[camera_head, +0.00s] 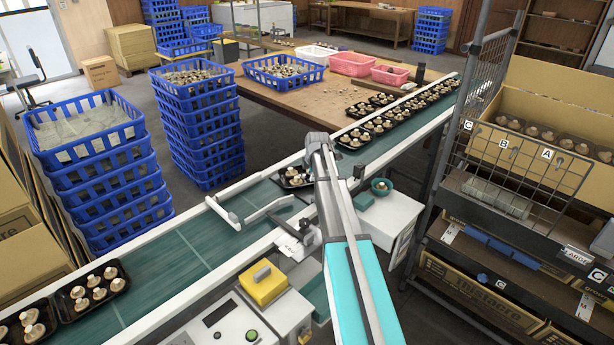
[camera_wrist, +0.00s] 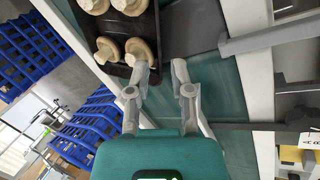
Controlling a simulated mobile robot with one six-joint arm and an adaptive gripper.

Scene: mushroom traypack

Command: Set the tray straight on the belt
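A black tray of mushrooms (camera_head: 292,179) sits on the green belt (camera_head: 185,250), close to the end of my arm. The left fingertip overlaps the tray's lower right corner, and the right one is over the belt just beside the tray. I cannot tell whether they touch it. My arm hides part of this area in the head view.
Pale guide bars (camera_head: 240,211) cross the belt left of the tray. Other mushroom trays stand on the belt at lower left (camera_head: 92,291) and upper right (camera_head: 405,108). A white machine (camera_head: 390,215) and a wire rack (camera_head: 515,160) stand to the right. Blue crates (camera_head: 200,120) stand behind the belt.

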